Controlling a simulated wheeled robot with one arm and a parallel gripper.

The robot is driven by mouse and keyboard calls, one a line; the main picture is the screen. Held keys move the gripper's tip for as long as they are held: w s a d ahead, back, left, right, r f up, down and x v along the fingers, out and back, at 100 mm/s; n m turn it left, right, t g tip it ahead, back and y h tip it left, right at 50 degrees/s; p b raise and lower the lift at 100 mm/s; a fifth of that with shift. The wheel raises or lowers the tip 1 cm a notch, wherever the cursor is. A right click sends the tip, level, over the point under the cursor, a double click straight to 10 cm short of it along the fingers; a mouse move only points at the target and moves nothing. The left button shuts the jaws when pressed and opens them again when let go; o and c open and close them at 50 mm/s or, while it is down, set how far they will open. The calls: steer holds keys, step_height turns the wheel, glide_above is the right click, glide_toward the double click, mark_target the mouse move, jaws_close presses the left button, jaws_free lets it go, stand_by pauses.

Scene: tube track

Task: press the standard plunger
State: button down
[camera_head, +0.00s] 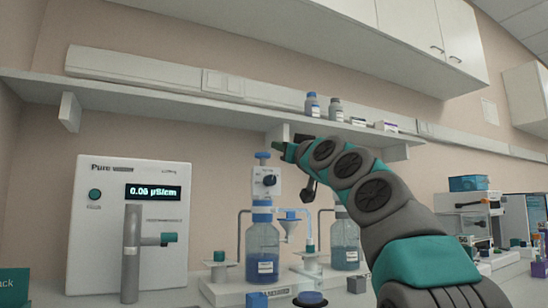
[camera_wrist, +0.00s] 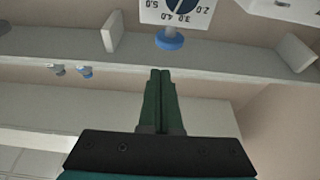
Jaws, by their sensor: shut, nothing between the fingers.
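A dispenser bottle (camera_head: 262,252) with blue liquid stands at the centre of the bench in the head view. Its white dial head (camera_head: 266,181) carries a blue plunger cap (camera_head: 262,155) on top. In the wrist view, the dial head (camera_wrist: 178,11) appears upside down with the blue plunger cap (camera_wrist: 170,41) beside it. My gripper (camera_head: 281,147) is shut and empty, near the cap's upper right in the head view. In the wrist view its green fingertips (camera_wrist: 160,71) point towards the cap, with a visible gap.
A second bottle (camera_head: 345,248) stands to the right, its top hidden by my arm. A white purifier (camera_head: 130,225) with a lit display is at left. The wall shelf (camera_head: 190,98) runs behind, with small bottles (camera_head: 312,105) on it.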

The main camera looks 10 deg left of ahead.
steer(key=b+v, duration=0.2)
steer(key=v, duration=0.3)
steer(key=shift+s+d, duration=0.15)
steer(key=shift+r, duration=0.1)
